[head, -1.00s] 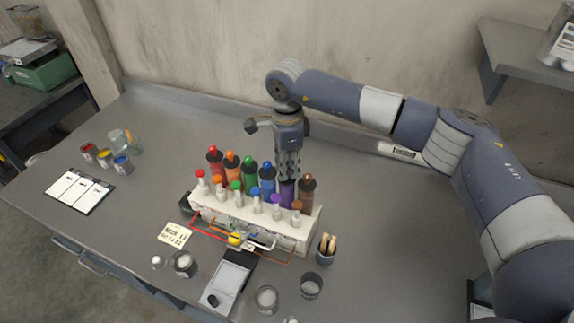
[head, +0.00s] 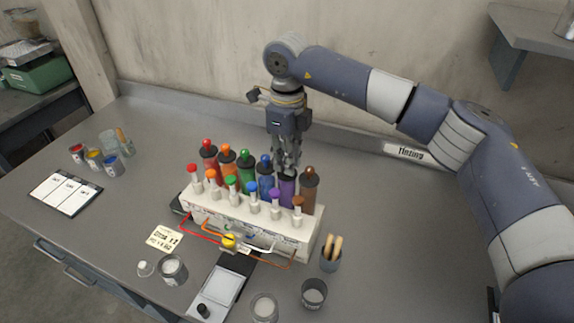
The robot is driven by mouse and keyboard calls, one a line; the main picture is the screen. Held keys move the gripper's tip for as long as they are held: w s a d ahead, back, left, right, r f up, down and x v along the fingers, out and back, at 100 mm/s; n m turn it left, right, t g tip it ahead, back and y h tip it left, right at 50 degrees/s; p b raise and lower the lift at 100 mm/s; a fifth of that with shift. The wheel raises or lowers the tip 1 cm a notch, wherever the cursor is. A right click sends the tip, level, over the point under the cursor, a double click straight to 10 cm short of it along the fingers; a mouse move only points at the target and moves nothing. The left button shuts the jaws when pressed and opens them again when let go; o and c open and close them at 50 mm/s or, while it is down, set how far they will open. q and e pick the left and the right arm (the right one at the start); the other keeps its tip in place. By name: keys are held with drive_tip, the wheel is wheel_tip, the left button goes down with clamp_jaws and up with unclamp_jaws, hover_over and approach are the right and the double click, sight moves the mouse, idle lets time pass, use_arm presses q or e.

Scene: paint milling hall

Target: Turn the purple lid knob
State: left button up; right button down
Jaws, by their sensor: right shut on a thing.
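A row of coloured canisters stands in a white dispenser rack (head: 250,225) on the grey bench. The purple canister (head: 287,190) is second from the right, between the blue canister (head: 266,180) and the brown canister (head: 308,192). My right gripper (head: 288,168) points down over the purple canister, with its fingers shut at the top of it. The purple lid knob is hidden by the fingers. The other lids carry small knobs, such as the blue knob (head: 266,159) just left of the fingers. My left gripper is out of view.
Small tap knobs line the rack's front, including a purple one (head: 276,194). A yellow-handled fitting (head: 229,241), a scale (head: 217,290), glass jars and a brush cup (head: 330,258) stand in front. The bench right of the rack is mostly clear.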

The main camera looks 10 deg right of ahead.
drive_tip(key=shift+m+b, duration=0.45)
drive_tip(key=shift+m, duration=0.25)
drive_tip(key=shift+r, duration=0.1)
drive_tip(key=c, duration=1.5)
unclamp_jaws()
wheel_tip(320, 180, up, 12)
drive_tip(key=shift+f, duration=0.1)
